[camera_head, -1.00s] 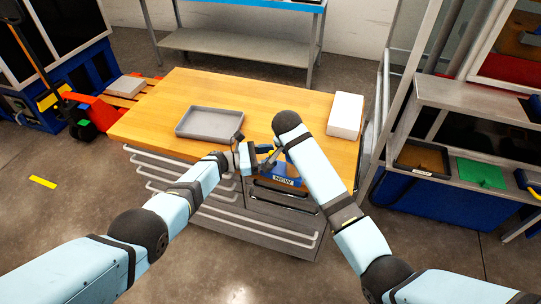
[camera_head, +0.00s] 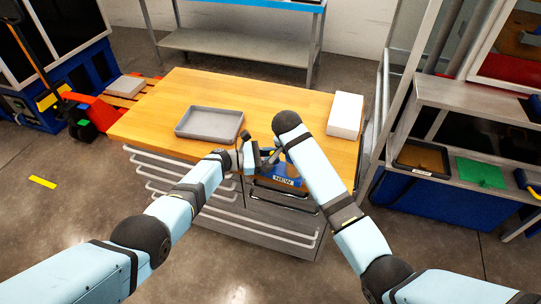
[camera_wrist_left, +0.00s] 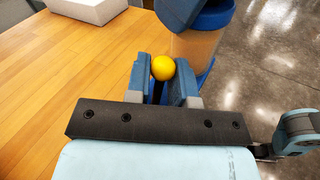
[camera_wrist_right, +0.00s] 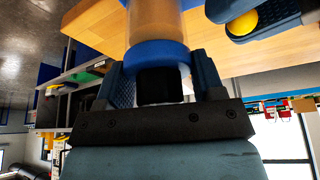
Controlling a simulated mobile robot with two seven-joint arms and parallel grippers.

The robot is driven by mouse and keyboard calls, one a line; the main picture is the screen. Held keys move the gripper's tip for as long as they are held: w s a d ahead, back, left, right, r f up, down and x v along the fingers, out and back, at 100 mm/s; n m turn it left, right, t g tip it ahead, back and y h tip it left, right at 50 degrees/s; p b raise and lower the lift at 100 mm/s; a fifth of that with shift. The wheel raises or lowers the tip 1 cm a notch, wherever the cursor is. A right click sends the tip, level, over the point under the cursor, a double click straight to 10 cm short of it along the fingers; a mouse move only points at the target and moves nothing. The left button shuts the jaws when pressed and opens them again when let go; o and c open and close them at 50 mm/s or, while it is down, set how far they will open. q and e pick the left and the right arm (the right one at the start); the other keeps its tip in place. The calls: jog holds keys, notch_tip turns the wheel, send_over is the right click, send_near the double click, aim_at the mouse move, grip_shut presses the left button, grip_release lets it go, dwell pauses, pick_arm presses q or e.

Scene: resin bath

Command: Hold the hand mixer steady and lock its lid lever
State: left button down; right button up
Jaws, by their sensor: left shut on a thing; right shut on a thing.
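The hand mixer shows in the left wrist view as a clear amber cylinder (camera_wrist_left: 196,50) under a blue lid (camera_wrist_left: 203,16). The lid lever's yellow ball knob (camera_wrist_left: 163,68) sits between the fingertips of my left gripper (camera_wrist_left: 162,80), which is shut on it. In the right wrist view my right gripper (camera_wrist_right: 160,85) is shut on the mixer's black lower part, below a blue collar (camera_wrist_right: 157,54) and the amber cylinder (camera_wrist_right: 155,20). The yellow knob (camera_wrist_right: 243,22) shows there too. In the head view the arms mostly hide the mixer.
The wooden worktop (camera_head: 270,100) holds a grey tray (camera_head: 210,123) and a white box (camera_head: 345,114). A blue item labelled NEW (camera_head: 284,182) shows at the front, above grey drawers (camera_head: 255,225). A shelf unit (camera_head: 465,100) stands at the right. The worktop's middle is clear.

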pick_arm(q)
jog(key=shift+s+d+f+m+y, duration=0.15)
jog(key=shift+d+m+y, duration=0.1)
jog(key=shift+m+y, duration=0.4)
pick_arm(e)
jog(key=shift+a+r, duration=0.1)
pick_arm(q)
jog(key=c, duration=1)
grip_release()
jog(key=shift+n, duration=0.25)
jog(key=a, duration=0.4)
jog(key=s+a+r, duration=0.1)
jog(key=a, duration=0.2)
jog(key=a+r, duration=0.1)
jog(key=a, duration=0.3)
jog(key=shift+s+a+r, duration=0.15)
jog(key=shift+a+r, duration=0.1)
jog(key=shift+a, duration=0.1)
pick_arm(e)
jog(key=o, duration=1.2)
